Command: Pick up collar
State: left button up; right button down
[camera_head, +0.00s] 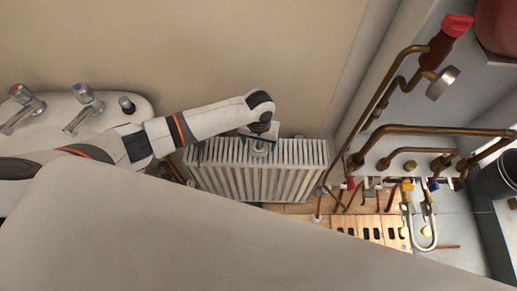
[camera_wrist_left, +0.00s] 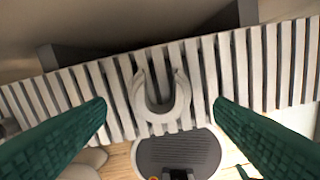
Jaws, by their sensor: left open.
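The collar (camera_wrist_left: 158,115) is a pale grey C-shaped ring lying over the top fins of the white radiator (camera_wrist_left: 82,92), its gap towards the top of the left wrist view. In the head view a small grey round piece (camera_head: 260,151), which looks like the collar, shows just below my left gripper (camera_head: 259,140). In the left wrist view my left gripper (camera_wrist_left: 160,103) is open, with one green finger on each side of the collar and a clear space between each finger and it. My right gripper is not in view.
The radiator (camera_head: 213,155) stands against the beige wall. A white basin (camera_head: 55,120) with taps is at the left. Copper pipes (camera_head: 395,130) and a red-handled valve (camera_head: 445,40) are at the right. A slotted wooden board (camera_head: 345,223) lies below them.

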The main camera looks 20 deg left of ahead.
pick_arm(q)
notch_tip(320, 180, down, 3)
jog(key=shift+r, duration=0.2)
jog(key=c, duration=1)
jog(key=shift+c, duration=0.2)
